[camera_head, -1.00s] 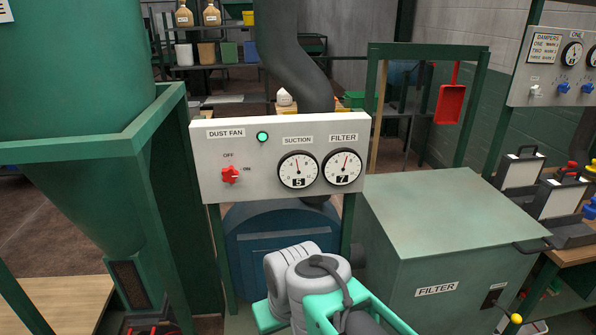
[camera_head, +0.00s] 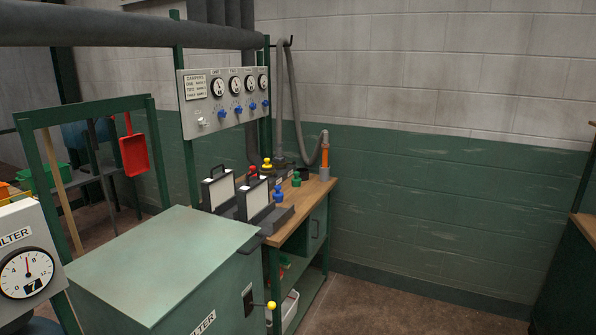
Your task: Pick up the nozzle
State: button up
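An upright orange cylinder with a grey tip (camera_head: 325,152) stands at the back right of the wooden bench (camera_head: 306,206), near the wall. It looks like the nozzle, but it is small and I cannot be sure. A grey hose (camera_head: 298,100) hangs from a wall hook and loops down close beside it. I cannot tell whether the hose joins it. My gripper and arm are not in this view.
The green filter cabinet (camera_head: 165,262) stands in front, left of the bench, with a yellow-knobbed lever (camera_head: 270,305). Two black-framed devices (camera_head: 256,196) and several coloured knobbed pieces are on the bench. A damper panel (camera_head: 226,101) is above. Floor right of the bench is clear.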

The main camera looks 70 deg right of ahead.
aim_at(325, 147)
jog(key=z, duration=3.2)
jog(key=i, duration=4.1)
jog(key=u, duration=3.2)
